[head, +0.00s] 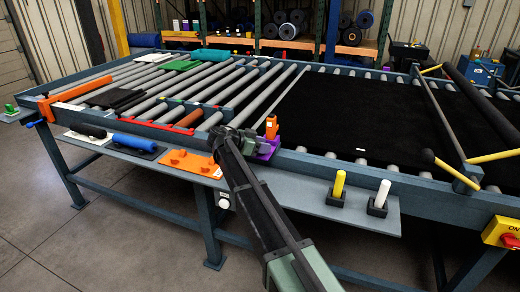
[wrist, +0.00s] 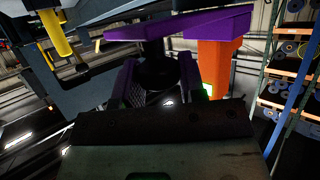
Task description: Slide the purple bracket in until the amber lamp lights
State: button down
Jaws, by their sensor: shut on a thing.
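The purple bracket (head: 267,149) sits at the front rail of the roller table in the head view. In the wrist view, the bracket (wrist: 180,29) spans the top of the picture. An upright orange block (head: 271,128) stands at the bracket; it also shows in the wrist view (wrist: 218,64) with a small pale green light (wrist: 208,90). My gripper (head: 246,143) is at the bracket's left side. In the wrist view, its fingers (wrist: 158,75) are shut on a dark round part against the purple bracket. I cannot make out a lit amber lamp. The arm hides part of the rail.
Yellow (head: 339,185) and white (head: 381,194) posts stand in black holders on the front shelf (head: 300,192), right of my arm. An orange plate (head: 192,164) and a blue roller (head: 134,141) lie left. The black belt (head: 345,115) covers the rollers behind the bracket.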

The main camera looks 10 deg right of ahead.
jog(key=w+d, duration=0.2)
jog(key=w, duration=0.1)
jog(key=c, duration=0.8)
grip_release()
jog(key=shift+o, duration=0.2)
jog(key=p+v, duration=0.4)
jog(key=v, duration=0.7)
